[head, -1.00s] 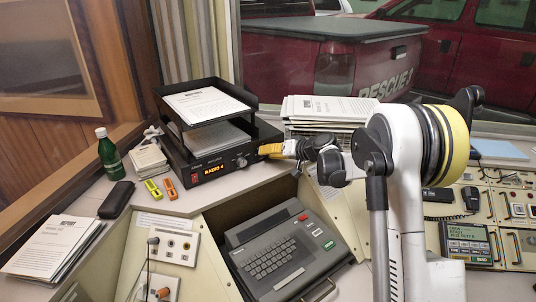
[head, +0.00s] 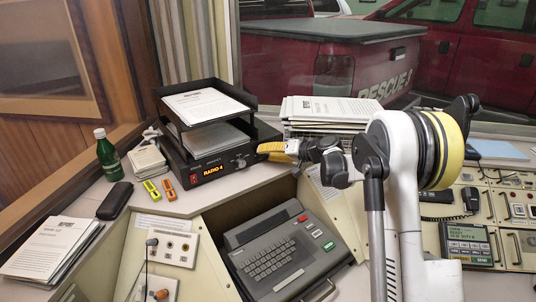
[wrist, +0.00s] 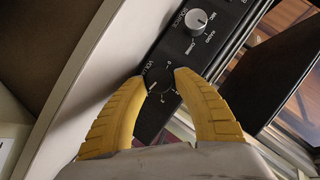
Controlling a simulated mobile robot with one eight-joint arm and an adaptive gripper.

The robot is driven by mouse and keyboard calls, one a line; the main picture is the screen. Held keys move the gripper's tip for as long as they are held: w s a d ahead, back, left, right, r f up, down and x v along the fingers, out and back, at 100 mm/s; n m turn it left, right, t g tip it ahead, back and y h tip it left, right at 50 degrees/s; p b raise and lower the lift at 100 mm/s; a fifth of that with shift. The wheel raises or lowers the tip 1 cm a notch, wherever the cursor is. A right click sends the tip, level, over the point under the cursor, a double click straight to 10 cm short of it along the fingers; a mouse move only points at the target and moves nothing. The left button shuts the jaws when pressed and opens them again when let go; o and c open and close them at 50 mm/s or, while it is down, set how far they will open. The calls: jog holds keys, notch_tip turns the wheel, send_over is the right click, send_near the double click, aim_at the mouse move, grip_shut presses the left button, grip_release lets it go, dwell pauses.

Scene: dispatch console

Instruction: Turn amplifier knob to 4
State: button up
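The amplifier (head: 216,172) is a black unit with a lit orange display reading "RADIO 4", under a black paper tray. In the wrist view, its dark round knob (wrist: 159,83) lies beside the lettering "VOLUME", with small numbers around it; its exact setting is too small to read. A silver knob marked "SOURCE" (wrist: 196,20) sits farther along the panel; it shows in the head view too (head: 240,162). My gripper (wrist: 162,76) has its yellow fingers apart, one on each side of the volume knob. I see no clear contact. In the head view, my gripper (head: 266,150) covers the amplifier's right end.
The black paper tray (head: 250,98) stands on the amplifier, close to my gripper. A paper stack (head: 330,108) lies behind my arm. A grey keyboard terminal (head: 285,255) is below. A green bottle (head: 108,152) and two small markers (head: 168,182) are at left.

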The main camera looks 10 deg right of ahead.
jog(key=shift+a+f, duration=0.1)
jog(key=shift+s, duration=0.1)
jog(key=v, duration=1.2)
